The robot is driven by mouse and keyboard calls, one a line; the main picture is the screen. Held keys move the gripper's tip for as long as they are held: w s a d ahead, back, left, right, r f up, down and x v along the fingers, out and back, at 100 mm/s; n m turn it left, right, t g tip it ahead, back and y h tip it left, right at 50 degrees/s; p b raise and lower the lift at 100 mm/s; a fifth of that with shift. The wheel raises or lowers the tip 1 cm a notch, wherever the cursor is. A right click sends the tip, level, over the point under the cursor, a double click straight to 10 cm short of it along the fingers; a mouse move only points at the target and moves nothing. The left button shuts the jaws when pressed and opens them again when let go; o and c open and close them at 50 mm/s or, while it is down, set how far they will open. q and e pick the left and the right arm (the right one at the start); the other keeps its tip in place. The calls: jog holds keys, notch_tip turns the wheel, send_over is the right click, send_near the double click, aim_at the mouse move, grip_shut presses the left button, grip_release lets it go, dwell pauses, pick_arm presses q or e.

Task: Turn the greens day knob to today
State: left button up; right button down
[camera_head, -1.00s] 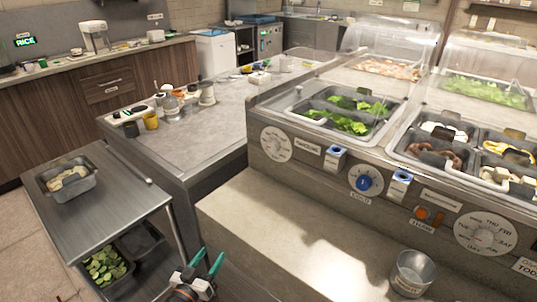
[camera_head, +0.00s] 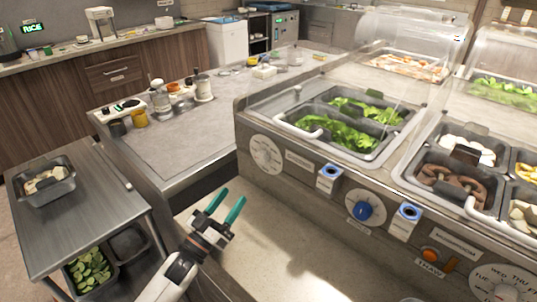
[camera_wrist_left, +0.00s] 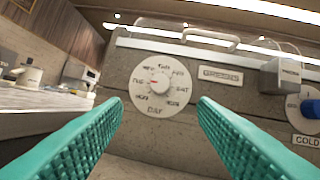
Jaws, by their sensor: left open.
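The greens day knob (camera_head: 266,155) is a round white dial on the counter's front panel, below the tray of greens (camera_head: 340,130). The day names are too small to read surely. My left gripper (camera_head: 231,203) is open and empty, in front of and below the dial, apart from it. Its teal fingers (camera_wrist_left: 161,112) frame the dial from both sides. My right gripper is not in view.
A blue knob (camera_head: 362,211) and an orange button (camera_head: 431,254) sit further right on the panel. Another day dial (camera_head: 505,284) is cut off at the lower right. A steel cart (camera_head: 85,190) stands at left. The ledge (camera_head: 285,250) below the panel is clear near the gripper.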

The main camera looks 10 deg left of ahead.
aim_at(260, 159)
pick_arm(q)
jog(key=shift+w+d, duration=0.1)
jog(key=shift+w, duration=0.2)
jog(key=shift+w+d+r, duration=0.1)
jog(key=shift+w, duration=0.1)
jog(key=p+x, duration=0.1)
jog(key=x, duration=0.8)
jog(key=shift+w+d+r, duration=0.2)
jog(key=shift+w+r, duration=0.05)
jog(key=shift+w, duration=0.05)
jog(key=shift+w+d+r, duration=0.25)
jog(key=shift+w+d, duration=0.05)
jog(key=shift+w, duration=0.3)
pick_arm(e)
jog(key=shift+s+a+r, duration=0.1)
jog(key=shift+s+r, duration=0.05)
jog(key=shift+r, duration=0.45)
pick_arm(q)
jog(key=c, duration=1)
